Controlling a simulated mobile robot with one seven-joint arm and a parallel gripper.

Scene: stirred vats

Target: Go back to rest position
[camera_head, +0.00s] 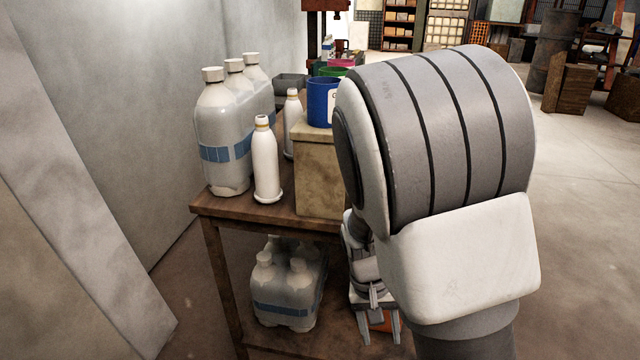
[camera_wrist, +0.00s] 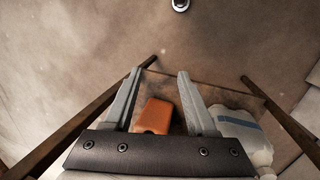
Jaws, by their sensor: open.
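My gripper (camera_head: 379,328) hangs low in the head view, in front of the wooden table, with its fingers pointing down. In the wrist view both fingers of my gripper (camera_wrist: 159,76) are spread apart with nothing held between them. An orange object (camera_wrist: 154,116) shows between and beyond the fingers, apparently on the lower shelf (camera_wrist: 208,88). My own arm covers the right part of the table in the head view.
The table (camera_head: 225,208) carries large jugs (camera_head: 222,130), white bottles (camera_head: 265,165), a box (camera_head: 317,170) and a blue container (camera_head: 322,100). A jug pack (camera_head: 288,290) stands on the lower shelf. Table legs (camera_wrist: 278,118) flank the gripper. Open floor (camera_head: 585,220) lies right.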

